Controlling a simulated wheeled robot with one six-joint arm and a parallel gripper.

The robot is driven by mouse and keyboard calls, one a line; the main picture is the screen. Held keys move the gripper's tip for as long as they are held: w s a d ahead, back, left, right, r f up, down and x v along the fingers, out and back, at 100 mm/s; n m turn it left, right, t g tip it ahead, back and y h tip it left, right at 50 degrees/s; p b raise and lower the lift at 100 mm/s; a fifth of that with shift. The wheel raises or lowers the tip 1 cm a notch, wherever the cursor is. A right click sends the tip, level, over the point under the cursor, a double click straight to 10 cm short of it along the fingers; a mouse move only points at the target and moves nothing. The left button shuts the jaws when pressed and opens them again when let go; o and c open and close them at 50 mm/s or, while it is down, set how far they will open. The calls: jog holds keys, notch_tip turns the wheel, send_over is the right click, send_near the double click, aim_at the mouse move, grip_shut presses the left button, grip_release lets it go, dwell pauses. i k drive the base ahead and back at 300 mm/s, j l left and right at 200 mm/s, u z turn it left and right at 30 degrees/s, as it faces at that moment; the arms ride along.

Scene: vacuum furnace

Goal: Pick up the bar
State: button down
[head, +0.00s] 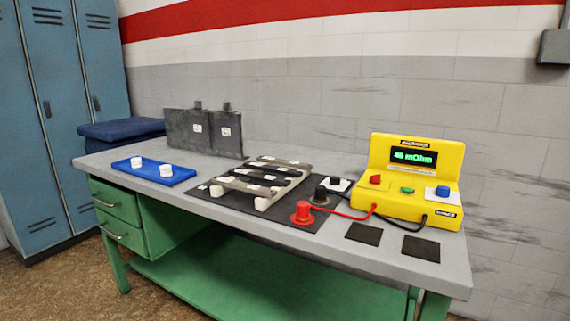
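Several dark bars (268,180) with small white labels lie side by side across a pale rack (262,203) on the grey workbench. From here I cannot tell which of them is meant by the bar. The rack stands on a black mat (292,219). My gripper is not in view.
On the bench (335,244) are a blue tray (130,171) with two white knobs, two dark plates (204,131) against the wall, a red clamp (302,212) and a black one with cables, a yellow meter (411,181) reading about 46 mOhm, and two black pads (364,234). Lockers (62,105) stand left.

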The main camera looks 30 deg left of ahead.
aim_at(276, 160)
jog(key=j+u, duration=0.1)
jog(key=j, duration=0.7)
jog(key=i+j+u, duration=0.1)
jog(key=j, duration=0.7)
